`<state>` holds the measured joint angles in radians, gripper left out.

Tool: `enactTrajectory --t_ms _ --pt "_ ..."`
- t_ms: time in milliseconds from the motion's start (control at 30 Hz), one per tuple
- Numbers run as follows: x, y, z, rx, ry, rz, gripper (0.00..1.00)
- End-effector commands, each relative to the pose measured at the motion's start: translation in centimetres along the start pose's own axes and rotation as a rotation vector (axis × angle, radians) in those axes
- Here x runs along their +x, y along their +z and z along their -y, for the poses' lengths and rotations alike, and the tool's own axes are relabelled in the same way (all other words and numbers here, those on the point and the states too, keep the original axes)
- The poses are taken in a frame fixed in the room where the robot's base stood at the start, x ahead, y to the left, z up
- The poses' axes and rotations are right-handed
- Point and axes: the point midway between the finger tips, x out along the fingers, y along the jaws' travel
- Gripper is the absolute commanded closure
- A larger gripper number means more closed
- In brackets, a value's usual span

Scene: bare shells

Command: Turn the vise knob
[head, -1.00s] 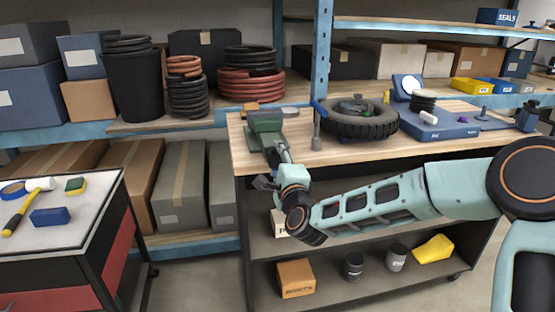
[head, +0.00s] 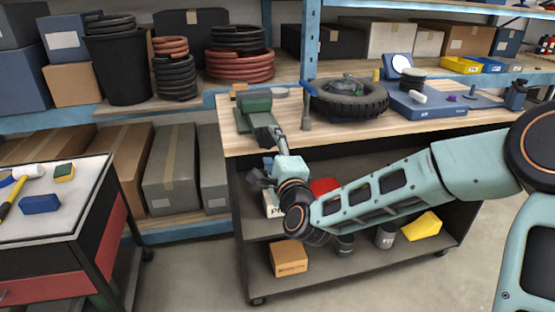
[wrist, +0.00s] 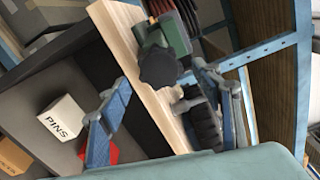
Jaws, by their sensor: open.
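The green vise (head: 257,112) is fixed at the front left of the wooden workbench (head: 330,133). In the wrist view, the green vise body (wrist: 176,36) shows at the top, with its dark lobed knob (wrist: 160,67) facing the camera. My gripper (head: 266,155) is in front of and just below the vise at the bench edge. In the wrist view, my gripper (wrist: 160,76) has its fingers spread wide, one on each side of the knob in the picture. Nothing is between the fingers, and the knob seems to lie beyond their tips. The knob is hard to make out in the head view.
A tire (head: 347,100) and a metal post (head: 305,108) stand right of the vise. The lower shelves hold a PINS box (wrist: 63,120), a red item (head: 323,187) and a cardboard box (head: 288,258). A tool cart (head: 65,222) stands at left, with clear floor between.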

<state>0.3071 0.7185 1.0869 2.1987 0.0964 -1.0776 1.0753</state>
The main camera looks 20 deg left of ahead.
Motion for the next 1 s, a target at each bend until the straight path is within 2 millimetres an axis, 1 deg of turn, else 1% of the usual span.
enactTrajectory --t_ms 33,200,300,400,567,867,1000 --pt "-1.1 0.0 0.0 -0.004 0.001 0.0 0.41" --pt "-4.0 0.0 0.0 -0.003 0.001 0.0 0.41" --pt "-5.2 -0.1 0.0 -0.001 0.001 -0.001 0.41" --pt "-6.0 0.0 0.0 -0.001 0.0 -0.001 0.41" --pt "-6.5 0.0 0.0 0.0 0.0 -0.001 0.41" --pt "-6.4 0.0 -0.1 -0.007 0.004 0.0 0.41" --pt "-5.6 0.0 -0.9 -0.092 0.048 0.003 0.41"
